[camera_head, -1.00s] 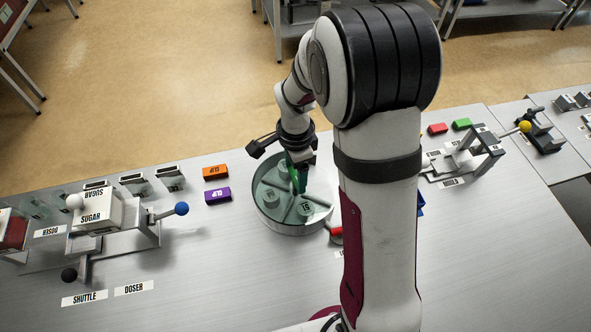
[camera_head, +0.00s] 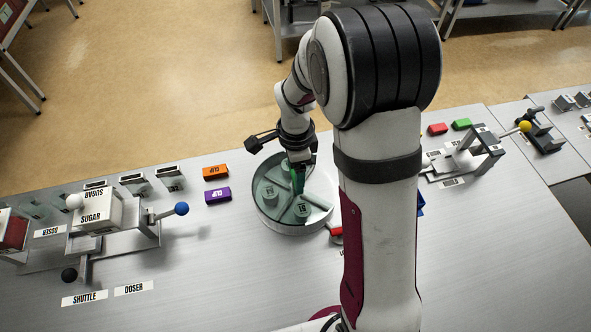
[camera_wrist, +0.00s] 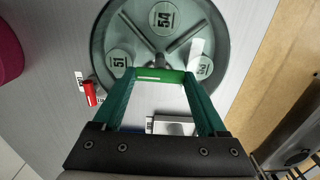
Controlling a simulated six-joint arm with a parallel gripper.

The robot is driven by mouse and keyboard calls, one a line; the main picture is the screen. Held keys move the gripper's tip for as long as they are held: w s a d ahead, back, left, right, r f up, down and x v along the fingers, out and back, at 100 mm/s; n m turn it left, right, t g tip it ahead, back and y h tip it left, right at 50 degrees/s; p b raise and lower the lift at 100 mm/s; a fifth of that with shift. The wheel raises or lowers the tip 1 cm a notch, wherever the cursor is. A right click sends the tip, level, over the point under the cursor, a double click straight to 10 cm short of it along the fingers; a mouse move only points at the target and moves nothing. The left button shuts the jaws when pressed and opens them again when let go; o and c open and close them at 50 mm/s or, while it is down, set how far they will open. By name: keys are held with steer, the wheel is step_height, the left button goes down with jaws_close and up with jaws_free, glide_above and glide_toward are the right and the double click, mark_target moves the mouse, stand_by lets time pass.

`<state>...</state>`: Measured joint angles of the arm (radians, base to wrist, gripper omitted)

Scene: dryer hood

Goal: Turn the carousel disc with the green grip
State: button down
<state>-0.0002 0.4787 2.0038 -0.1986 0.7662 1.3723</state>
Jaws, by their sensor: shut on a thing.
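The carousel disc (camera_head: 271,207) is a round, greenish disc with dividing vanes and several numbered round pieces, sitting in a low drum on the table. It also fills the top of the wrist view (camera_wrist: 116,38). The green grip (camera_wrist: 160,76) is a bar near the disc's edge, between my fingertips. My gripper (camera_head: 298,182) is over the disc's upper right part, with its green fingers pointing down. In the wrist view my gripper (camera_wrist: 158,80) is shut on the green grip, one finger at each end. In the head view the fingers hide most of the grip.
An orange clip (camera_head: 215,172) and a purple clip (camera_head: 218,195) lie left of the disc. The sugar doser (camera_head: 97,211) with ball-ended levers stands further left. A red piece (camera_wrist: 90,93) is close to the drum.

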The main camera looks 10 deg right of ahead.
jaws_free()
step_height(320, 180, up, 16)
stand_by(0.5)
steer(key=s+a+f+n+y, duration=0.1)
steer(key=s+n, duration=0.5)
steer(key=s, duration=0.5)
steer(key=s+a+f+n, duration=0.1)
steer(key=s+n, duration=0.5)
steer(key=s, duration=0.6)
steer(key=shift+a+f+y, duration=0.3)
steer(key=shift+a+y, duration=0.1)
steer(key=shift+a, duration=0.35)
